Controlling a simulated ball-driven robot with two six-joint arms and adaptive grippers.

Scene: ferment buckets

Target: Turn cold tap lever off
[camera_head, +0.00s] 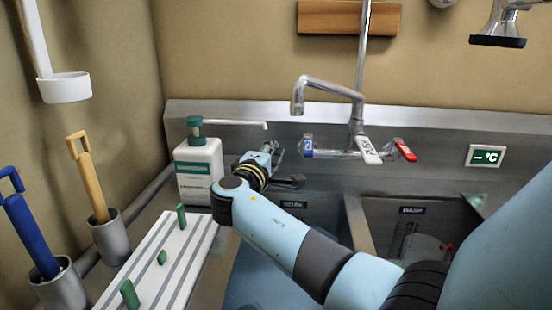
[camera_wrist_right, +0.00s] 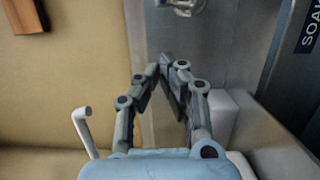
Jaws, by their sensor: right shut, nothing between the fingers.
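The tap (camera_head: 355,120) is chrome, on the steel back wall above the sinks. Its blue-marked lever (camera_head: 308,147), the cold one, is on the left; a red-marked lever (camera_head: 405,150) is on the right. A white-labelled part (camera_head: 369,151) hangs between them. My right gripper (camera_head: 277,147) is left of the blue lever, apart from it in the picture; the depth gap is unclear. Its fingers (camera_wrist_right: 160,72) are shut and empty in the wrist view. A chrome fitting (camera_wrist_right: 184,5) shows at that view's top edge. My left gripper is not in view.
A white pump bottle (camera_head: 199,168) with green top stands left of my right gripper. A white striped rack (camera_head: 150,265) and two metal cups (camera_head: 110,238) with brush handles stand at left. Two sink basins lie below the tap; my arm crosses the left one.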

